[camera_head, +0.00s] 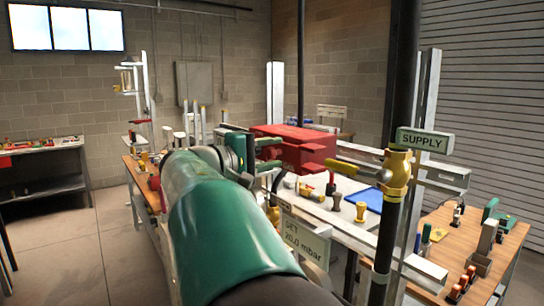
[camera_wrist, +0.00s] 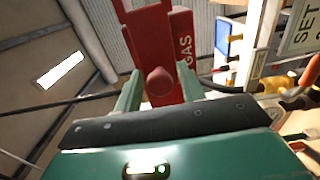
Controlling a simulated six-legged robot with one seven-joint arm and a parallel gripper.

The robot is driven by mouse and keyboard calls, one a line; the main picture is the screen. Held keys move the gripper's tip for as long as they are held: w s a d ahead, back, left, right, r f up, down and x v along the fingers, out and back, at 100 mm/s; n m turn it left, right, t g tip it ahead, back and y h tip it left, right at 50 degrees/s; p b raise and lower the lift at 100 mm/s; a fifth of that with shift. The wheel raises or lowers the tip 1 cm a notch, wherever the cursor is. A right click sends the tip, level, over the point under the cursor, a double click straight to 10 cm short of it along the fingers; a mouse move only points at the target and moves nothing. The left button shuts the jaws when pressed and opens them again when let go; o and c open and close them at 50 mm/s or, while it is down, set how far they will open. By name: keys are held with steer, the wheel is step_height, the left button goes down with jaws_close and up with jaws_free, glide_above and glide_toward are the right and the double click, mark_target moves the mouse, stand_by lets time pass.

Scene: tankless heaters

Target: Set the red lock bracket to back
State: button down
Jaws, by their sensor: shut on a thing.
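The red lock bracket (camera_wrist: 152,35) shows in the wrist view as a long red piece with a rounded knob, running up and away between my fingers. A red face beside it carries the word GAS. My gripper (camera_wrist: 160,88) has its two green fingers on either side of the red piece and is shut on it. In the head view, my green arm reaches forward and my gripper (camera_head: 243,152) meets a red blocky part (camera_head: 300,142). My arm and gripper hide the contact there, so I cannot tell the bracket's exact setting.
A brass fitting (camera_head: 397,165) on a dark pipe stands right of the red part, under a SUPPLY sign (camera_head: 425,141). A "SET 20.0 mbar" sign (camera_head: 304,238) hangs in front. A wooden bench (camera_head: 480,245) with tools is at right. Open floor lies left.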

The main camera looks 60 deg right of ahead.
steer(key=shift+w, duration=0.1)
steer(key=c, duration=1.2)
jaws_free()
steer(key=v, duration=1.4)
steer(key=shift+d, duration=0.1)
steer(key=s+a+f+n+t+y, duration=0.1)
steer(key=a+f+n+t+y, duration=0.75)
steer(key=a+f, duration=1.3)
steer(key=s+a+f+m+t+y, duration=0.2)
steer(key=a+f+t+y, duration=0.3)
steer(key=a, duration=0.6)
step_height(320, 180, down, 3)
steer(key=shift+r+m+y, duration=0.2)
steer(key=shift+m+y, duration=0.35)
steer(key=shift+y, duration=0.7)
